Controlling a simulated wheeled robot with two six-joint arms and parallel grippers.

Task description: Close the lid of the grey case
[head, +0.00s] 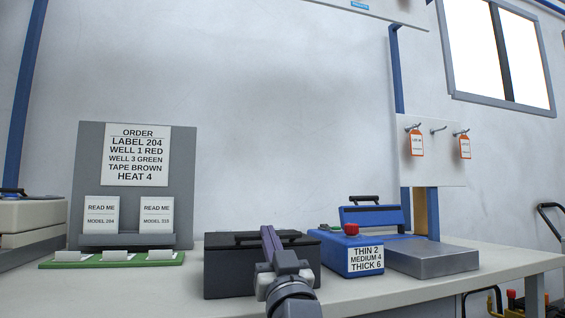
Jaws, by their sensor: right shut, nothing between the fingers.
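Part of the case's front and lid is hidden behind my gripper and wrist. My left gripper is out of view.
A blue heat sealer (345,262) with a red knob stands just right of the case, beside a grey metal block (432,262). A grey order board (185,180) and green tray (60,264) stand to the left. The table (505,258) is clear at far right.

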